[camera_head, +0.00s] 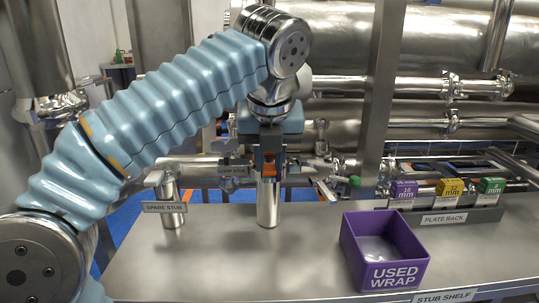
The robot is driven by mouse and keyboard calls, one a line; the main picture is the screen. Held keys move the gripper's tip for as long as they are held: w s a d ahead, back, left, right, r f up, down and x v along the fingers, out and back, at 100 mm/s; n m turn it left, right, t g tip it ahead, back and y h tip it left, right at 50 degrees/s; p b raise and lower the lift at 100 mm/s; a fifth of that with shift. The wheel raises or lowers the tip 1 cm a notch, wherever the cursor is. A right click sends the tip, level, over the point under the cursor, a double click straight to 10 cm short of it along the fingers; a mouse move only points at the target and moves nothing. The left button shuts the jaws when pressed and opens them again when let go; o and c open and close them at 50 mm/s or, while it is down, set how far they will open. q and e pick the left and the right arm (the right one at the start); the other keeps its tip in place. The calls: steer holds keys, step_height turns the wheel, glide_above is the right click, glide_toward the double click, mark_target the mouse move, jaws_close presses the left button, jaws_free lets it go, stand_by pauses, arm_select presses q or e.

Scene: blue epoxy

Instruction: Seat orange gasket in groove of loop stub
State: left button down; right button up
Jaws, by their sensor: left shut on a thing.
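My left gripper (267,163) comes down from above, shut on the orange gasket, over an upright steel stub (267,205) in the middle of the shelf. The orange gasket (268,172) shows only as a small patch of orange between the fingers, at the stub's top. I cannot tell whether it touches the stub or sits in the groove. The stub's top face is hidden by the fingers. A small label (233,169) beside it is too small to read surely. My right gripper is not in view.
A spare stub (171,197) stands to the left behind its label. A purple used-wrap bin (361,256) stands front right. The plate rack (459,219) holds purple, yellow and green blocks at right. Steel pipes and a post (382,90) stand behind. The front left shelf (215,265) is clear.

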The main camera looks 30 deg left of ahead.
arm_select(q)
steer(key=shift+p, duration=0.3)
steer(key=shift+f+b, duration=0.45)
steer(key=shift+f, duration=0.2)
stand_by(0.6)
steer(key=shift+r+p, duration=0.6)
steer(key=shift+p, duration=0.25)
stand_by(0.4)
steer(key=shift+f+b, duration=0.35)
steer(key=shift+f, duration=0.3)
stand_by(0.5)
steer(key=shift+r, duration=0.15)
steer(key=shift+r+p, duration=0.45)
steer(key=shift+p, duration=0.05)
